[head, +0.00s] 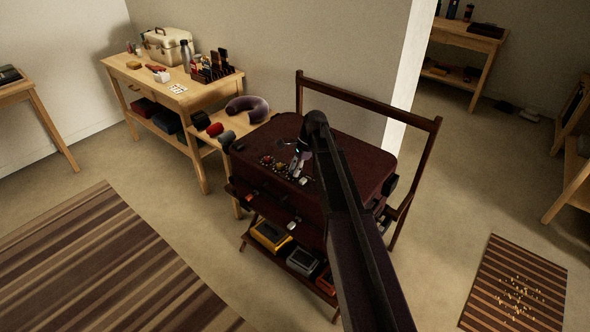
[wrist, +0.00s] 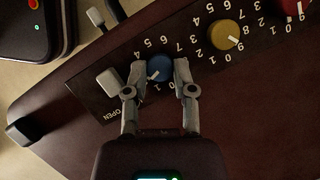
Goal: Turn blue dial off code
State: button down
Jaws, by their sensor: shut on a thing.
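The blue dial (wrist: 159,68) sits on the dark lock panel of the suitcase (head: 345,152), with printed digits around it. My gripper (wrist: 159,72) has one finger on each side of the dial and is shut on it. A white pointer mark shows on the dial, angled toward the lower left; the digit it points at is hard to tell. In the head view my gripper (head: 297,168) is over the panel on top of the suitcase, and the blue dial is too small to make out there.
A yellow dial (wrist: 225,34) and a red dial (wrist: 290,6) are on the same panel, to the upper right. A pale slider (wrist: 110,82) lies left of the blue dial, near the word OPEN. A wooden table (head: 165,88) with several objects stands behind left.

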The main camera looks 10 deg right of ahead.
jog(key=shift+n, duration=0.3)
jog(key=n+g, duration=0.1)
jog(key=n, duration=0.1)
jog(key=shift+w+n, duration=0.1)
jog(key=shift+n, duration=0.2)
jog(key=n, duration=0.2)
jog(key=n+g+h, duration=0.1)
jog(key=n, duration=0.1)
jog(key=shift+a+g, duration=0.1)
jog(key=shift+g, duration=0.2)
jog(key=n+h, duration=0.1)
jog(key=n, duration=0.2)
jog(key=n+g+h, duration=0.1)
jog(key=n, duration=0.3)
jog(key=shift+a+h, duration=0.15)
jog(key=shift+h, duration=0.25)
jog(key=shift+c, duration=2.2)
grip_release()
jog(key=shift+w, duration=0.1)
jog(key=shift+m, duration=0.5)
